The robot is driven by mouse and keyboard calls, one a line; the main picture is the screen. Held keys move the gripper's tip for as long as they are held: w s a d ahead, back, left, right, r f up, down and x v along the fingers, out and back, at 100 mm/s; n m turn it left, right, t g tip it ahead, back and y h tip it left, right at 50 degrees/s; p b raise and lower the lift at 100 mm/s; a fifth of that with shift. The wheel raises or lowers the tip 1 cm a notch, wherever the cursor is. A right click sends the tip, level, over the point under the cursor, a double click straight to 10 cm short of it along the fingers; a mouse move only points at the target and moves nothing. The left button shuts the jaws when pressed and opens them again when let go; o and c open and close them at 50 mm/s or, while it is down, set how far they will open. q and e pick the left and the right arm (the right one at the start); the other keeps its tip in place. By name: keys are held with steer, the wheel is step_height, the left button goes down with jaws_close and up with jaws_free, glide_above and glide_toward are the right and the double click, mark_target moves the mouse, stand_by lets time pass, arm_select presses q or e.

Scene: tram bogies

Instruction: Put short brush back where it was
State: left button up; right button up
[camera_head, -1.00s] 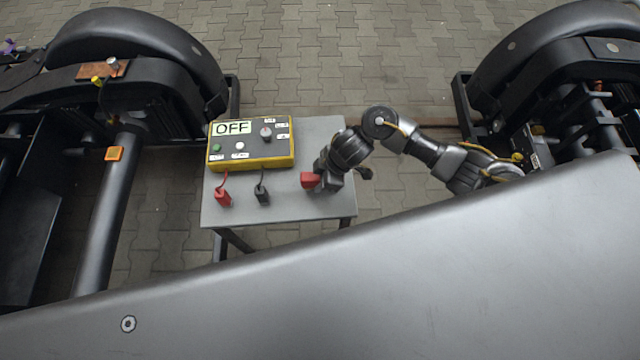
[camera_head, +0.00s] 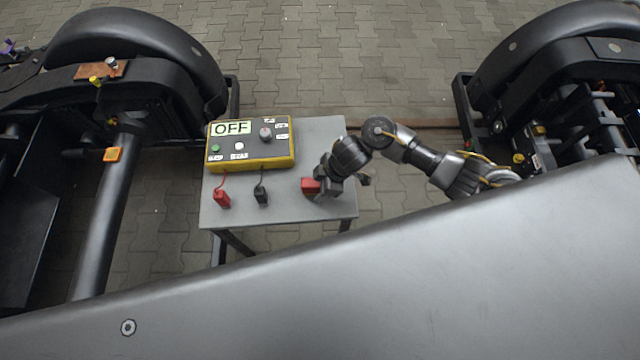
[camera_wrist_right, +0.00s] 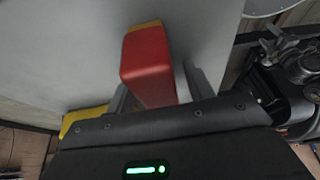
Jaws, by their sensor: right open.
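A small red block with a yellow end, which looks like the short brush (camera_head: 310,186), is at the right part of the grey table (camera_head: 285,208). My right gripper (camera_head: 324,189) is over that part of the table, right beside the block. In the right wrist view the red block (camera_wrist_right: 148,65) lies between the two fingers of my right gripper (camera_wrist_right: 160,88), which are apart. I cannot tell whether a finger touches it. The bristles are not clearly visible. My left gripper is not in view.
A yellow control box (camera_head: 252,145) reading OFF stands on the table's back left. A red clamp (camera_head: 222,198) and a black clamp (camera_head: 262,194) on cables lie in front of it. Dark bogies flank the table, the left one (camera_head: 140,50) and the right one (camera_head: 560,50).

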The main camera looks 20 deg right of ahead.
steer(key=shift+r, duration=0.1)
steer(key=shift+r, duration=0.25)
steer(key=p+v, duration=0.4)
steer(key=v, duration=0.7)
steer(key=shift+s+d+r, duration=0.15)
steer(key=shift+d+r, duration=0.1)
steer(key=shift+d, duration=0.05)
